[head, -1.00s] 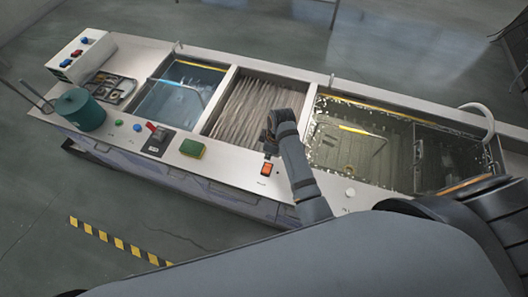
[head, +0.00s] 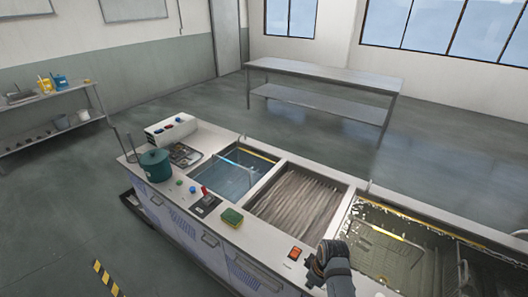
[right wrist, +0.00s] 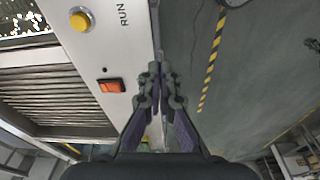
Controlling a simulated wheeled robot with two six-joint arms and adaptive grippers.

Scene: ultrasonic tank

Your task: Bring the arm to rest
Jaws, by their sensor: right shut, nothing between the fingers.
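My right gripper (head: 318,262) shows at the lower middle of the head view, over the front ledge of the tank bench, just right of the orange rocker switch (head: 294,253). In the right wrist view the two fingers (right wrist: 157,75) are together and empty. They point past the edge of the white panel, and the orange switch (right wrist: 112,86) lies left of them, apart. A yellow button (right wrist: 80,20) and the word RUN show further up that panel. My left gripper is not in view.
The bench holds a blue-water basin (head: 228,177), a ribbed compartment (head: 296,203) and a bubbling tank (head: 395,250). A metal table (head: 325,83) stands behind. Floor around is mostly clear.

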